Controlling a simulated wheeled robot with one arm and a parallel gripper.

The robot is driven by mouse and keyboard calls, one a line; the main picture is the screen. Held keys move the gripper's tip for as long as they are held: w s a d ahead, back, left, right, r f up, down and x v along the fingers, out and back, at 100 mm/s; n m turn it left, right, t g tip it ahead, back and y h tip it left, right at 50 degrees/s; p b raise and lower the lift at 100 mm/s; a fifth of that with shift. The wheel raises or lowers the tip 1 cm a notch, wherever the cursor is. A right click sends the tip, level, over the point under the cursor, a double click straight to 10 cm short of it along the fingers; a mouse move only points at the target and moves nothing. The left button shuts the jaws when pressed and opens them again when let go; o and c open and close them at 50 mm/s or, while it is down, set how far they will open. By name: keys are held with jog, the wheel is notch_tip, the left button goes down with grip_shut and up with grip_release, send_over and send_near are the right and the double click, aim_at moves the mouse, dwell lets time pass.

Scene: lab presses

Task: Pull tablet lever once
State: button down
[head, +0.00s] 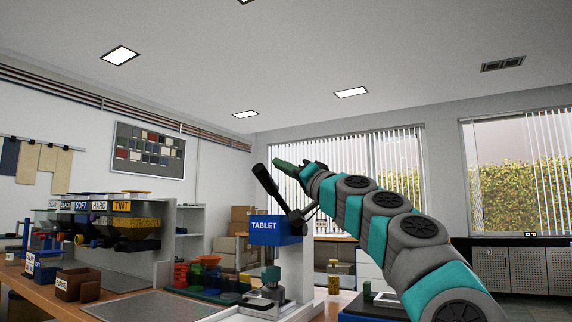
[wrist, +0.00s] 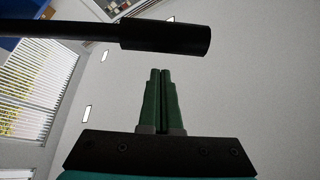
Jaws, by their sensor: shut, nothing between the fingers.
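The tablet press (head: 283,240) has a blue head labelled TABLET and stands on the bench. Its black lever (head: 269,185) slants up and to the left from a pivot at the right of the head. My gripper (head: 278,162) is up near the lever's grip, a little to its right and at about its height in the head view. In the wrist view, my green fingers (wrist: 160,72) are together and empty. The black lever grip (wrist: 165,36) lies across the picture beyond the fingertips, with a visible gap between them.
The air above is clear.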

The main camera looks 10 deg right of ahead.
jog(key=shift+s+a+f, duration=0.3)
jog(key=shift+a+f, duration=0.25)
jog(key=shift+f, duration=0.3)
jog(key=shift+f, duration=0.1)
